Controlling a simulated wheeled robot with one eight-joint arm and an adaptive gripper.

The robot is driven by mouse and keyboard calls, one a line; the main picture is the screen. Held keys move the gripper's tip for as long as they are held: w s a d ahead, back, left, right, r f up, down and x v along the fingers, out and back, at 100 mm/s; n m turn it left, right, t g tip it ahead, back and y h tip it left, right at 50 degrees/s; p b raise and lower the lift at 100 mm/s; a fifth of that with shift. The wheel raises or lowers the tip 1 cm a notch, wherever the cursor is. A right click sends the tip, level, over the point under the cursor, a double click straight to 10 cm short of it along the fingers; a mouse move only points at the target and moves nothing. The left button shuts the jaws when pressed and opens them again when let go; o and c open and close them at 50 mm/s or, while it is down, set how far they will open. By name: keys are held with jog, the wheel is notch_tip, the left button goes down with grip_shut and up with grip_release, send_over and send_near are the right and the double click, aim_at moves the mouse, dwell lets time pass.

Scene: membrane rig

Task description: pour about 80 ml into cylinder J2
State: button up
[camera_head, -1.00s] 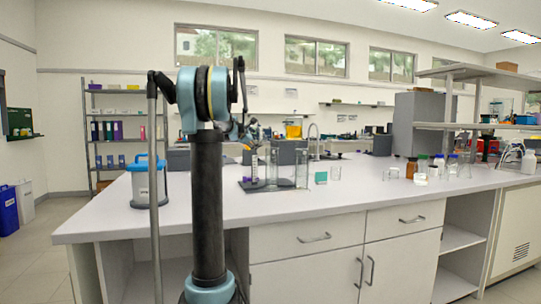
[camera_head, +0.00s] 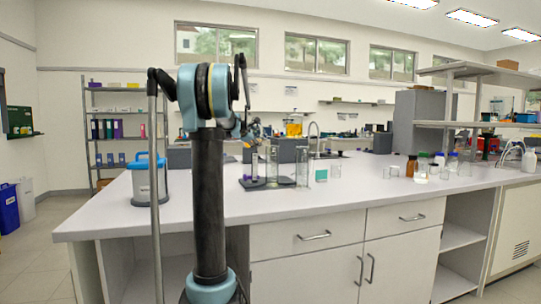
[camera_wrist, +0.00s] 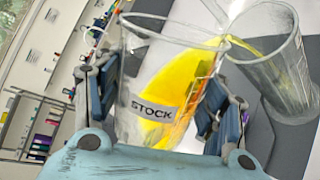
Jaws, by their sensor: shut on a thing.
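My gripper (camera_wrist: 160,103) is shut on a clear glass beaker (camera_wrist: 128,108) marked STOCK, with a finger on either side. The beaker is tilted to the right and holds yellow liquid (camera_wrist: 178,95). Its lip is at the mouth of a clear cylinder (camera_wrist: 287,75), and a yellow streak runs from the lip into that mouth. The level inside the cylinder is unclear. In the head view, tall glass cylinders, one of them at the right (camera_head: 302,168), stand at a dark tray (camera_head: 250,185). I cannot read J2 on any. The gripper and beaker are small and unclear there.
A teal block (camera_head: 321,175) and small glassware are right of the tray. Several bottles, one brown (camera_head: 411,167), stand further right. The bench front is clear.

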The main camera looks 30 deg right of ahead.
jog(key=shift+s+d+r+m+p, duration=0.2)
jog(key=shift+r+m+p, duration=0.3)
jog(key=shift+p, duration=0.3)
dwell(0.8)
jog(key=shift+s+d+r+m+y+p, duration=0.2)
jog(key=shift+s+d+m+y+p, duration=0.1)
jog(key=shift+p, duration=0.25)
dwell(0.7)
jog(key=shift+f, duration=0.1)
jog(key=shift+w+a+f+n, duration=0.25)
jog(key=shift+w+f+n, duration=0.15)
jog(key=shift+f+n, duration=0.4)
jog(key=shift+w+a+r+n+h+b, duration=0.15)
jog(key=shift+a+r+n+h+b, duration=0.2)
jog(key=shift+n+h, duration=0.3)
jog(key=shift+d+r+n+g+h+b, duration=0.1)
jog(key=shift+r+n+g+h+b, duration=0.15)
jog(key=shift+n+b, duration=0.35)
jog(key=shift+n, duration=0.25)
dwell(0.3)
